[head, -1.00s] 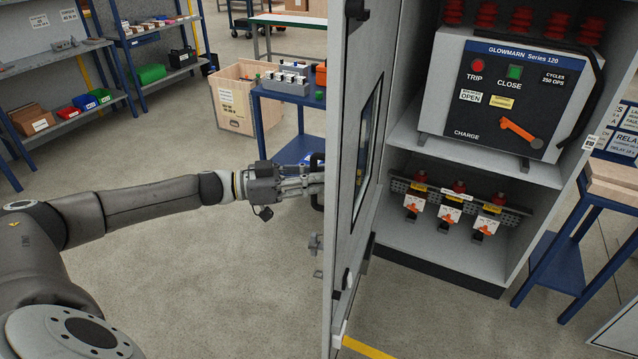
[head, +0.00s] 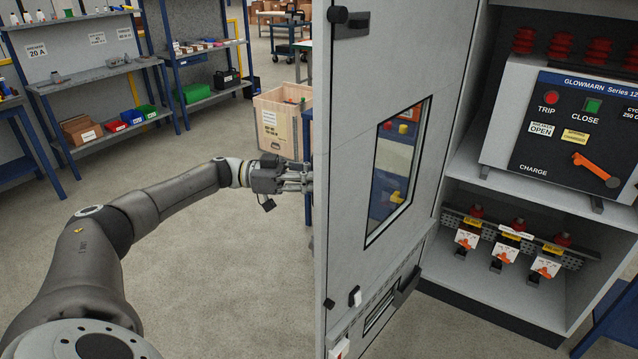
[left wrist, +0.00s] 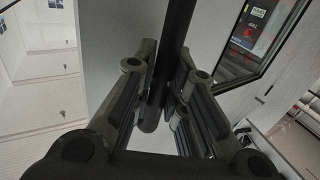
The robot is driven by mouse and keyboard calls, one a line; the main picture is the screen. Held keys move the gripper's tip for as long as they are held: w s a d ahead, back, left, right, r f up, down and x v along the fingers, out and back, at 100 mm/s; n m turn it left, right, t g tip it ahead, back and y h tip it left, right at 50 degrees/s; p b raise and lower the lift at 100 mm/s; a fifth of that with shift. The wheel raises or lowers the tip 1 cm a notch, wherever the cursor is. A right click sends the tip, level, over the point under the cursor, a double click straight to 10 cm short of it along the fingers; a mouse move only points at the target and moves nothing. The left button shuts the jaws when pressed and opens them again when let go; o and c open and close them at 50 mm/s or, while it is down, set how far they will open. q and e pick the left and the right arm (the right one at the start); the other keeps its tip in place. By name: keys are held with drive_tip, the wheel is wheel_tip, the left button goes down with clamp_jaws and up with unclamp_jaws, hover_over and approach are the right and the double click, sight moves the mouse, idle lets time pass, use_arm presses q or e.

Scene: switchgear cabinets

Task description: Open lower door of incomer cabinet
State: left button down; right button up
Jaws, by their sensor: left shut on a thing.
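The grey cabinet door (head: 375,70) with a window (head: 398,170) stands open in the head view, its inner face towards me. The open cabinet (head: 460,235) is to its right. My left gripper (head: 302,178) is at the door's left edge, on the outer side, with its fingertips partly hidden by the door. In the left wrist view, the left gripper (left wrist: 166,82) is shut around a dark upright bar handle (left wrist: 172,35) on the door's outer face. The handle is hidden in the head view. My right gripper is not in view.
The cabinet holds a breaker (head: 560,125) with a red TRIP and a green CLOSE button, and several orange-marked switches (head: 510,245) below. A wooden crate (head: 282,125) and shelves (head: 90,85) stand behind. The floor (head: 220,270) left of the door is clear.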

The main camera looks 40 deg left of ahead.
use_arm(q)
drive_tip(key=shift+f, duration=0.1)
drive_tip(key=c, duration=1.5)
unclamp_jaws()
drive_tip(key=shift+o, duration=0.2)
drive_tip(key=v, duration=1.2)
drive_tip(key=shift+a, duration=0.15)
